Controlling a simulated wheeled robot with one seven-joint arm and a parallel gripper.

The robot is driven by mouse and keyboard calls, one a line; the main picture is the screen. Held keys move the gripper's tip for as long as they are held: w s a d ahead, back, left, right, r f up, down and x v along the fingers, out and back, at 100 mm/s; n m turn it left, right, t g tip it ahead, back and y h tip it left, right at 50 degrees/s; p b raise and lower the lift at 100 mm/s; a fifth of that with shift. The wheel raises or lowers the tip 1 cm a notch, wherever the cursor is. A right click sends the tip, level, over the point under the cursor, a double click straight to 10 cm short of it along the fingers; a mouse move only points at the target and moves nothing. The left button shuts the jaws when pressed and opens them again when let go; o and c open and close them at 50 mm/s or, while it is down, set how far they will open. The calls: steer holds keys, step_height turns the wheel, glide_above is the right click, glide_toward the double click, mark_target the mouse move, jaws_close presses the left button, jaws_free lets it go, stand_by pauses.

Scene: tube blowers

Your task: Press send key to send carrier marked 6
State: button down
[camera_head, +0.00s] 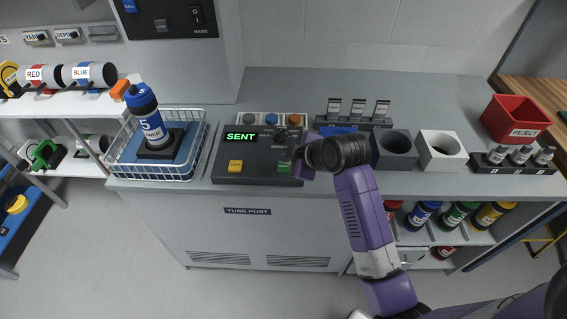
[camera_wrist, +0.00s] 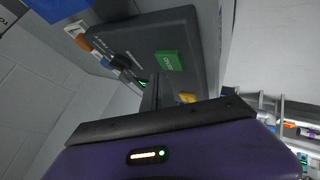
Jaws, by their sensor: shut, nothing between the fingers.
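The dark tube post console (camera_head: 258,182) stands on the counter, its display (camera_head: 241,136) reading SENT in green. It has a yellow key (camera_head: 235,166) at left and a green key (camera_head: 284,168) at right. My gripper (camera_head: 293,155) is shut and empty over the console's right end, close to the green key. In the wrist view the green key (camera_wrist: 168,60) is in plain sight beside my fingers (camera_wrist: 152,95), and the yellow key (camera_wrist: 187,98) is partly hidden. Contact with the green key cannot be told. No carrier marked 6 is visible.
A blue carrier marked 5 (camera_head: 149,120) stands upright in a white wire basket (camera_head: 193,175) left of the console. Shelved carriers are at far left.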

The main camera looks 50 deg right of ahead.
mark_target(286, 168)
steer(key=shift+r, duration=0.1)
step_height(286, 168, up, 5)
steer(key=p, duration=0.4)
steer(key=shift+p, duration=0.4)
stand_by(0.8)
step_height(286, 168, up, 6)
steer(key=w+d+m+t+h, duration=0.2)
steer(key=d+m+t+h, duration=0.1)
steer(key=m, duration=0.1)
steer(key=s+a+f+m+t+y+b, duration=0.1)
steer(key=s+a+y+b, duration=0.1)
steer(key=s+a, duration=1)
steer(key=s+a+f+m+t+y+b, duration=0.1)
steer(key=s+a+f+y+b, duration=0.1)
steer(key=s+a, duration=1.1)
steer(key=s, duration=0.7)
steer(key=shift+s+a+m+t+y, duration=0.2)
steer(key=shift+s+m+t+y, duration=0.1)
steer(key=shift+m+t, duration=0.1)
